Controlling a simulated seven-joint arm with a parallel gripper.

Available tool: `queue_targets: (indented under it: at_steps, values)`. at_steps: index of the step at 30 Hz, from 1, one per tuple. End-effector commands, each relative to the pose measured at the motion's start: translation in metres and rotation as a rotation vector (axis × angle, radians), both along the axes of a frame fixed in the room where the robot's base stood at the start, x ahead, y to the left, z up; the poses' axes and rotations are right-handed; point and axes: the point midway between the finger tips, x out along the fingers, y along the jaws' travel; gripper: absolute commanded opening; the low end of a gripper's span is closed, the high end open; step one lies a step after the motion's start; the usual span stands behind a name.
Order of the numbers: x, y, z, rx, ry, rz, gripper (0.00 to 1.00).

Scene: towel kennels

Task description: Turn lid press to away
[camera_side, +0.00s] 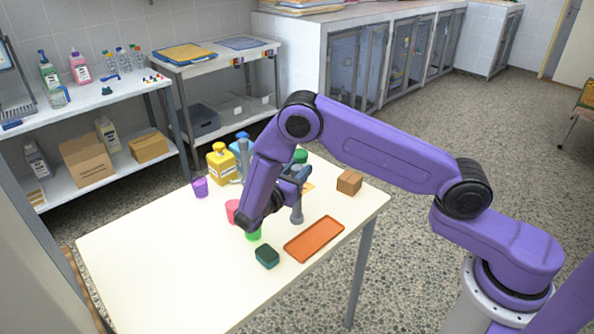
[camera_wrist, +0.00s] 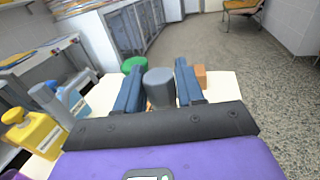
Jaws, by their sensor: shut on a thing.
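A grey upright cylinder with a flared foot, which looks like the lid press (camera_side: 297,214), stands near the middle of the table in the side view. In the wrist view its round grey top (camera_wrist: 159,87) sits between the two blue fingers. My gripper (camera_side: 297,178) is shut on it, reaching in roughly level. The wrist view also shows my gripper (camera_wrist: 159,85) with a finger on each side of the grey body. The fingers and arm hide part of the press, and which way it faces is not clear.
Close by on the table (camera_side: 150,260) are an orange tray (camera_side: 314,240), a dark green sponge (camera_side: 267,257), a brown box (camera_side: 349,182), a green object (camera_side: 300,156), a pink cup (camera_side: 232,209), a purple cup (camera_side: 200,188) and a yellow bottle (camera_side: 222,167). The near-left tabletop is clear.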

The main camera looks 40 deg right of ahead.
Motion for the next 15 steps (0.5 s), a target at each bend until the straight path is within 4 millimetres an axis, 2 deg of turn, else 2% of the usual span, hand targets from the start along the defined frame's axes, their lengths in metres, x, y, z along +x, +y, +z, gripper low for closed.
queue_targets:
  at_steps: [15]
  values:
    - [-0.0006, 0.0020, -0.0012, 0.000, 0.003, -0.442, 0.00]
